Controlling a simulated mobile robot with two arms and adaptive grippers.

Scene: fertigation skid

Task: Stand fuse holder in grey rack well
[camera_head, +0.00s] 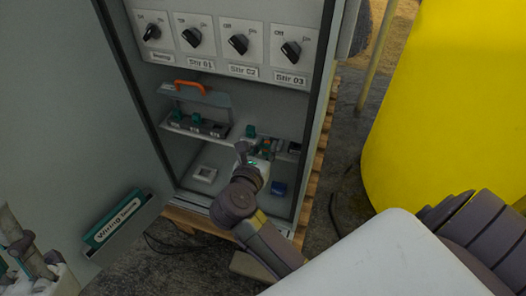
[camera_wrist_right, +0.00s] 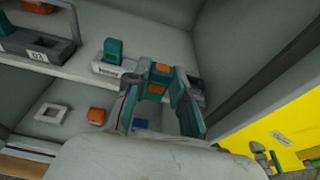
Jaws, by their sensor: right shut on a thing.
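My right gripper (camera_wrist_right: 158,92) is inside the cabinet and shut on a teal fuse holder with orange faces (camera_wrist_right: 159,74). In the head view, the right gripper (camera_head: 262,158) partly hides the shelf. The held fuse holder is in front of or over a light grey rack (camera_wrist_right: 106,71); I cannot tell whether it touches it. Another teal holder (camera_wrist_right: 113,50) stands at that rack's left end. The rack's middle is hidden by the gripper. My left gripper (camera_head: 22,250) is at the lower left, away from the cabinet; its jaw opening is unclear.
A dark rack (camera_head: 205,127) with teal holders stands left on the shelf. A white square frame (camera_wrist_right: 52,115), an orange block (camera_wrist_right: 96,115) and a blue block (camera_head: 279,188) lie on the cabinet floor. The open door (camera_head: 75,110) bounds the left; a yellow tank (camera_head: 455,110) stands right.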

